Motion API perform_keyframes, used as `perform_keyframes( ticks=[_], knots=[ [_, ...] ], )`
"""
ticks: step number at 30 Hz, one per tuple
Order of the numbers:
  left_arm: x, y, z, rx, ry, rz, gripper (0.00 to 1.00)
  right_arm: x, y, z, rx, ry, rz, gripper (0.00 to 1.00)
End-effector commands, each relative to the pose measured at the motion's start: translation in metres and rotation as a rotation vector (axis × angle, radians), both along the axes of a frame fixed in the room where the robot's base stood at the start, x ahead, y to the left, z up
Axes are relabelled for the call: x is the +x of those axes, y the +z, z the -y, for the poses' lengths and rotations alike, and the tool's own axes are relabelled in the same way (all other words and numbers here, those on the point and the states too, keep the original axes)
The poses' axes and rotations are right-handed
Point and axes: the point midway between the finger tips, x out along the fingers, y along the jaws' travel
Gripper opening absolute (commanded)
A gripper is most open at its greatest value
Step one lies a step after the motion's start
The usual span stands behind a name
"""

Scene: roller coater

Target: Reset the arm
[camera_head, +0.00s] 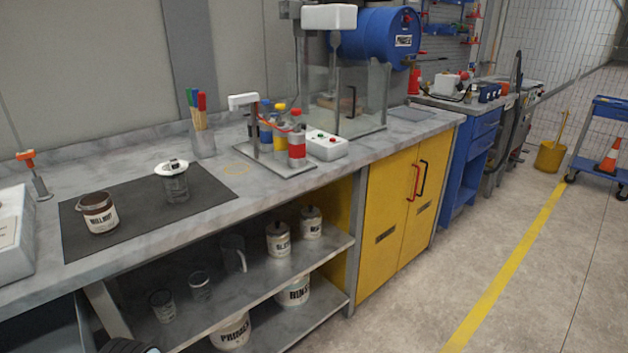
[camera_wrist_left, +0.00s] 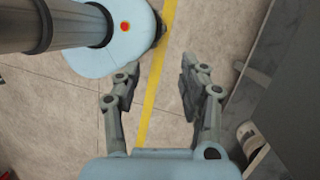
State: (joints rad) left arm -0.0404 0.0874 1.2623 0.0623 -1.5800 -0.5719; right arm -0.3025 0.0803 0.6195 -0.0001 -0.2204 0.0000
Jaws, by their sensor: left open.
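My left gripper (camera_wrist_left: 155,88) shows in the left wrist view. Its two fingers are spread apart with nothing between them. It points down over the tiled floor, where a yellow line runs below it. My own base and column fill the upper left of that view. In the head view neither gripper is clearly seen; only a small dark part shows at the bottom left edge. My right gripper is not in either view.
A marble-topped counter (camera_head: 330,168) runs along the wall, with a brown-rimmed can (camera_head: 98,213) and a lidded glass jar (camera_head: 175,186) on a dark mat (camera_head: 130,238). A shelf (camera_head: 215,300) below holds several containers. The yellow cabinet (camera_head: 390,240) stands right of it.

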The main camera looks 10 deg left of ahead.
Motion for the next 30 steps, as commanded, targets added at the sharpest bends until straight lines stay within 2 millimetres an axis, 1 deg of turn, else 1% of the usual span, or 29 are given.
perform_keyframes(
  ticks=[1, 2, 3, 5, 6, 8, 9, 12, 13, 14, 17, 21, 24, 30],
  knots=[
    [-0.029, -0.046, -0.002, 0.013, 0.024, -0.018, 0.42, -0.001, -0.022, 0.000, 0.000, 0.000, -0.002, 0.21],
    [-0.045, -0.067, -0.003, 0.022, 0.040, -0.020, 0.42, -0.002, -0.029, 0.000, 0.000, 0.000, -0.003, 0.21],
    [-0.067, -0.093, -0.004, 0.035, 0.063, -0.019, 0.42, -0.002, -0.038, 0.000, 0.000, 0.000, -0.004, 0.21],
    [-0.100, -0.131, -0.007, 0.056, 0.099, -0.013, 0.42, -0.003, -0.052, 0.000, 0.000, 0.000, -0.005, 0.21],
    [-0.124, -0.156, -0.008, 0.071, 0.124, -0.006, 0.42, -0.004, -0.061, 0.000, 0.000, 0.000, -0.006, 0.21],
    [-0.161, -0.191, -0.011, 0.094, 0.166, 0.014, 0.42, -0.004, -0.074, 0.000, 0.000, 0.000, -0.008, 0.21],
    [-0.186, -0.213, -0.013, 0.109, 0.197, 0.033, 0.42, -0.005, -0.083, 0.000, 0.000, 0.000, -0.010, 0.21],
    [-0.242, -0.257, -0.017, 0.141, 0.285, 0.114, 0.42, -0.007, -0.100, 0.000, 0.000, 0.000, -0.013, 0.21],
    [-0.249, -0.264, -0.018, 0.146, 0.312, 0.149, 0.42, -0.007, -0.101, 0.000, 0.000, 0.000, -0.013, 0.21],
    [-0.252, -0.268, -0.018, 0.149, 0.337, 0.188, 0.42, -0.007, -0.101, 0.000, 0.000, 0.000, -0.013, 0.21],
    [-0.246, -0.272, -0.020, 0.146, 0.412, 0.311, 0.42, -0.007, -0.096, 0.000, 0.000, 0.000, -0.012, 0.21],
    [-0.226, -0.272, -0.020, 0.128, 0.480, 0.433, 0.42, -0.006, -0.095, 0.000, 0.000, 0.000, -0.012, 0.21],
    [-0.220, -0.272, -0.020, 0.124, 0.505, 0.460, 0.42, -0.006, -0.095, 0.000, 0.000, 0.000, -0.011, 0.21],
    [-0.220, -0.272, -0.020, 0.124, 0.507, 0.459, 0.42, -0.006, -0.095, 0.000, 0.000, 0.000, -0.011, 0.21]
  ],
)
